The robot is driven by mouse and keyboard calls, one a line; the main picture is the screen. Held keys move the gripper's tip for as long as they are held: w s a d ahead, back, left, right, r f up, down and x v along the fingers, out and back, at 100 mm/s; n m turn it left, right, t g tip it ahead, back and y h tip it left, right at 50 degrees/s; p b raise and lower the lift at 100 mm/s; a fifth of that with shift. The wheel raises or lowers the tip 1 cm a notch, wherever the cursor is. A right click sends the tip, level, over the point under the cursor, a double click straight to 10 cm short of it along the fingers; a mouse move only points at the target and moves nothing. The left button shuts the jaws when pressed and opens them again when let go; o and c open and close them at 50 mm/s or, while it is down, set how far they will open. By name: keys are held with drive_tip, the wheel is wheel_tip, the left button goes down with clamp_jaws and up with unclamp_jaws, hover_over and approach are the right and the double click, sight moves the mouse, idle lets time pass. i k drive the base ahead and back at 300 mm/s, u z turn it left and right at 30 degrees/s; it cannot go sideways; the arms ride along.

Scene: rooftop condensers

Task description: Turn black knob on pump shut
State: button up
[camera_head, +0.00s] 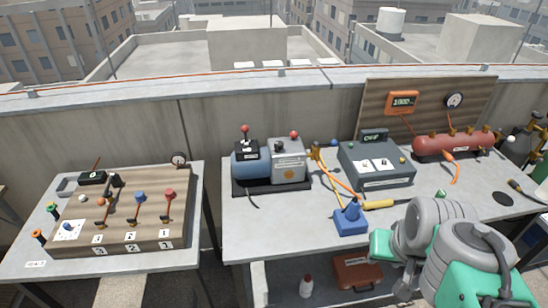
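The pump (289,170) stands on the middle workbench, with a blue body at left, a grey housing at right and a dark base. A small dark round part (279,147) on top of the grey housing looks like the black knob, but its setting is too small to read. A red ball (294,134) sits beside it. A black box (247,149) with a red-topped lever is on the blue body. My grey and green arm shows at the lower right, apart from the pump. I cannot make out my gripper's fingers.
A yellow manifold (316,154) with an orange hose stands just right of the pump. A blue object (350,220) stands in front. Bench space before the pump is mostly clear.

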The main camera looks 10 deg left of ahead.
sight(279, 145)
drive_tip(key=z, duration=0.4)
drive_tip(key=k, duration=0.1)
drive_tip(key=u, duration=1.1)
drive_tip(key=i, duration=0.95)
